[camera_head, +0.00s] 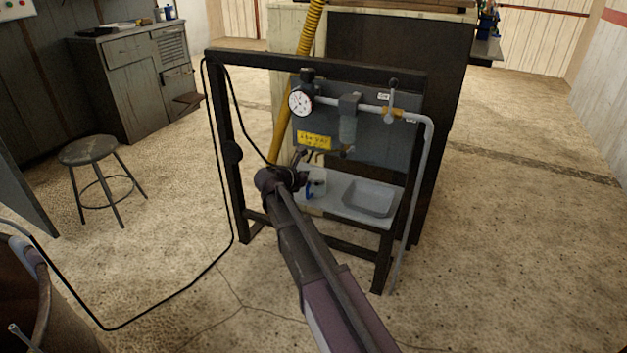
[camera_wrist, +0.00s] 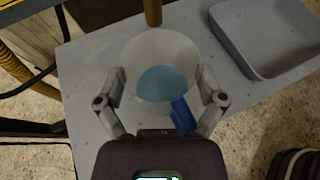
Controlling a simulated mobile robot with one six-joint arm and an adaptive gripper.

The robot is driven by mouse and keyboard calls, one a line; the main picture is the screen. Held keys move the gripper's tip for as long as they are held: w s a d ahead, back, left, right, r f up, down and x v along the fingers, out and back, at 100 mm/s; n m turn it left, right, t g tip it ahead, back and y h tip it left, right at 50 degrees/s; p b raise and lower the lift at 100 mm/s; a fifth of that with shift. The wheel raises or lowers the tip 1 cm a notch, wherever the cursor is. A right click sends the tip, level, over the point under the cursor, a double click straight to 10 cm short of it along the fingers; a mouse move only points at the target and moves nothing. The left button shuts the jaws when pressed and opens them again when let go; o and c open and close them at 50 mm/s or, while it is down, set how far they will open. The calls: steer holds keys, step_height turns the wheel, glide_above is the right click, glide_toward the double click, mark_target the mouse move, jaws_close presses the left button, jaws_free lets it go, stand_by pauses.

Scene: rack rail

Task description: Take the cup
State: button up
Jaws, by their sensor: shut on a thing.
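The cup (camera_wrist: 158,48) is pale and round, with a blue inside and a blue handle (camera_wrist: 183,114) towards the lower right in the wrist view. My gripper (camera_wrist: 162,84) has one finger on each side of the cup and is shut on it. In the head view the cup (camera_head: 320,184) shows only in part beside my gripper (camera_head: 304,180), low in the rack frame over the left part of the grey shelf (camera_head: 335,208). I cannot tell whether the cup's base touches the shelf.
A grey tray (camera_head: 368,198) lies on the shelf to the right of the cup. Above are a dark panel (camera_head: 375,140) with a gauge (camera_head: 300,102) and pipes. The black rack frame (camera_head: 222,150) encloses the shelf. A stool (camera_head: 88,150) stands at left.

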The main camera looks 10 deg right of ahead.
steer(key=a+f+p+v, duration=0.1)
steer(key=f+p+v, duration=0.2)
steer(key=v, duration=1.5)
steer(key=shift+s+a+f, duration=0.15)
steer(key=shift+s+f, duration=0.1)
steer(key=shift+s, duration=0.05)
stand_by(0.4)
